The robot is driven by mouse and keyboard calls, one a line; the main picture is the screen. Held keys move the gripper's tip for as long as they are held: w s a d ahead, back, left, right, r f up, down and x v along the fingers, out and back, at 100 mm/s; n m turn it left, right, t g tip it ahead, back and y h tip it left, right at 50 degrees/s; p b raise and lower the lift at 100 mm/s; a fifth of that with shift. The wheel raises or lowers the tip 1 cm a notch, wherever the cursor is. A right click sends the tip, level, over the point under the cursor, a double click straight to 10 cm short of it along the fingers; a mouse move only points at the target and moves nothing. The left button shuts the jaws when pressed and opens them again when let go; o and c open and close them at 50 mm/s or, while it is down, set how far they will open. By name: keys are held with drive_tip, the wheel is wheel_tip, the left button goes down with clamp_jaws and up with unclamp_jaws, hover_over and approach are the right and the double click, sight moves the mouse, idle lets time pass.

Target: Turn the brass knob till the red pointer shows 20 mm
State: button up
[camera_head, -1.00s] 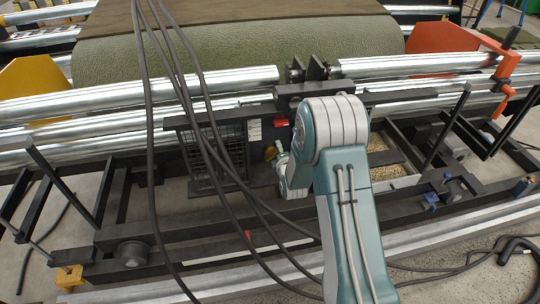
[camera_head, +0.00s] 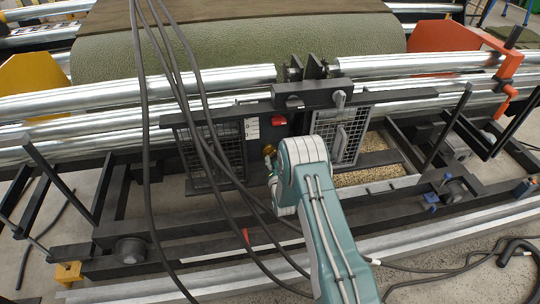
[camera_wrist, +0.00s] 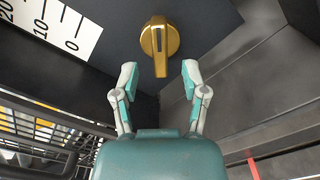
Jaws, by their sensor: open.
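The brass knob (camera_wrist: 159,47) is on a dark panel at the top middle of the wrist view, its grip bar pointing down the picture. In the head view the knob (camera_head: 269,151) is a small yellow spot beside my arm. My gripper (camera_wrist: 159,78) is open, its two fingertips just short of the knob and to either side of it, holding nothing. The white scale (camera_wrist: 62,28) marked 0, 10 and 20 is at the upper left; it also shows in the head view (camera_head: 252,129). I cannot make out the red pointer on the visible part of the scale.
A red block (camera_head: 279,121) sits right of the scale. Wire mesh guards (camera_head: 352,137) stand beside the panel. Black cables (camera_head: 150,130) hang across the left of the head view. The green turf roll (camera_head: 230,50) and steel rollers lie behind.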

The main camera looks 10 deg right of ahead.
sight(271, 156)
drive_tip(key=shift+w, duration=2.1)
clamp_jaws()
